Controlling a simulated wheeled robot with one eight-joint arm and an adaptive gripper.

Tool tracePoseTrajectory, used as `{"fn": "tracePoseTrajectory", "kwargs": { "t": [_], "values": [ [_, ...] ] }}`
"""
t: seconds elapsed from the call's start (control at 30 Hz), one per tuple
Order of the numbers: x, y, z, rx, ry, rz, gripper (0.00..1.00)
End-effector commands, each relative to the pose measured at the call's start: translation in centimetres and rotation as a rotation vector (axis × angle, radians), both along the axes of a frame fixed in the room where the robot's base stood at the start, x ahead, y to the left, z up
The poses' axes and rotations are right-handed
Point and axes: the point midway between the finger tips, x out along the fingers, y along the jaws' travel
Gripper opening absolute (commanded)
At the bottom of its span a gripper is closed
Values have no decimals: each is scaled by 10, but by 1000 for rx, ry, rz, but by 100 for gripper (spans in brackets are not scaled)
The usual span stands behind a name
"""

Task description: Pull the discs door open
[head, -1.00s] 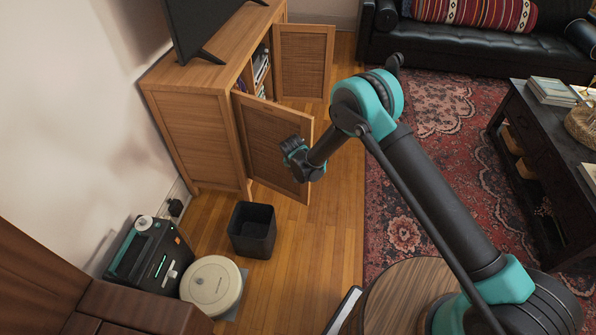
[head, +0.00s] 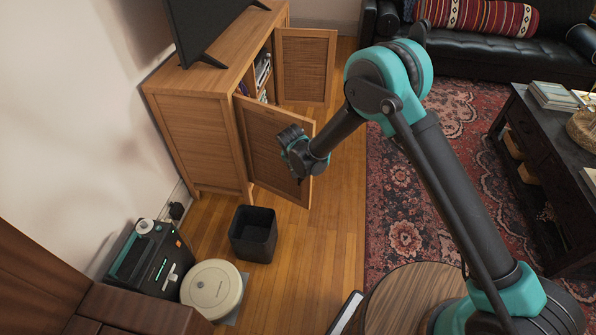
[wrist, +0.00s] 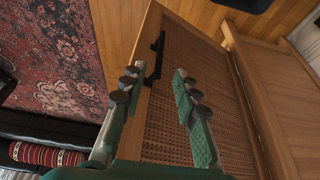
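The wooden cabinet (head: 195,135) has two doors with woven panels, both standing open. The near door (head: 262,140), at which my gripper is, is swung well out from the cabinet front. It fills much of the wrist view (wrist: 205,75), where its black bar handle (wrist: 153,62) shows near the free edge. I cannot tell from any label which door is the discs door. My gripper (wrist: 158,75) is open, its two fingers apart in front of the door face, with the handle between and just beyond the tips. In the head view my gripper (head: 298,165) hides part of that door; contact is unclear.
The far door (head: 305,65) stands open, with books or cases (head: 262,70) on the shelves. A black bin (head: 253,232), a round robot vacuum (head: 212,288) and a dark machine (head: 150,258) stand on the floor nearby. A coffee table (head: 555,150) is on the rug at right.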

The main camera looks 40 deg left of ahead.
Motion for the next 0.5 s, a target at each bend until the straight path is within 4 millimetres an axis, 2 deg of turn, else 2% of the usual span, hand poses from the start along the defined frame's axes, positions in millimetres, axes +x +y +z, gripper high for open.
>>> {"fn": "tracePoseTrajectory", "kwargs": {
  "t": [0.2, 0.5],
  "values": [
    [-7, -3, 18, 0, 0, 0, 30],
    [-7, -3, 20, 0, 0, 0, 30]
  ]
}}
